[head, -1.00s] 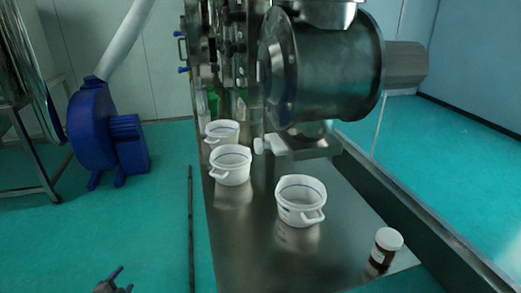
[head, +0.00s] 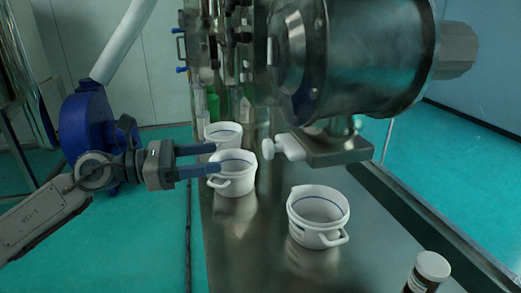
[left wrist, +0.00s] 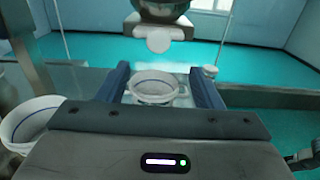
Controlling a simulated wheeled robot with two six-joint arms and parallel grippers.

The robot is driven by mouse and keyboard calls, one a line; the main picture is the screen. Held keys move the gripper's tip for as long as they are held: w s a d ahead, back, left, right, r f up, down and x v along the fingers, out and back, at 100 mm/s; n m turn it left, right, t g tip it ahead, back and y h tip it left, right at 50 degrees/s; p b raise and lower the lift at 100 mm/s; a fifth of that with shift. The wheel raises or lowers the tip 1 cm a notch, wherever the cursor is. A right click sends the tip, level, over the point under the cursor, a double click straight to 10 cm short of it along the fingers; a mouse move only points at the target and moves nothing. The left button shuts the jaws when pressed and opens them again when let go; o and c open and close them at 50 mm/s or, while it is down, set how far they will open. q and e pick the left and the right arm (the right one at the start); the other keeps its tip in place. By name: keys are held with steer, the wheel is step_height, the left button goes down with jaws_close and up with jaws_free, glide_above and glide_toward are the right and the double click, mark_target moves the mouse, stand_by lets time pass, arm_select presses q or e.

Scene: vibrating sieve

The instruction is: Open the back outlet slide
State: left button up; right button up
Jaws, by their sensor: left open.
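The slide with a white round knob (head: 270,149) sits on the outlet under the big steel drum, its plate (head: 334,151) reaching to the right. Whether this is the back outlet cannot be told. The knob also shows in the left wrist view (left wrist: 159,40), ahead of and above my fingers. My left gripper (head: 218,159) is open and empty, level, pointing right. In the head view its fingers overlap the white buckets and stop short of the knob. A dark part at the lower right of the left wrist view may be my right gripper (left wrist: 303,159).
White buckets stand on the steel platform: one at the back (head: 222,131), one behind my left fingers (head: 237,186) and one at front right (head: 318,232). A brown jar with a white lid (head: 432,265) stands at lower right. A blue blower (head: 88,125) stands at left.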

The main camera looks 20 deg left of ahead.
mark_target(264, 150)
arm_select(q)
steer(key=shift+p+x, duration=3.15)
steer(key=shift+x, duration=1.4)
steer(key=shift+w+d, duration=0.5)
steer(key=shift+w, duration=0.05)
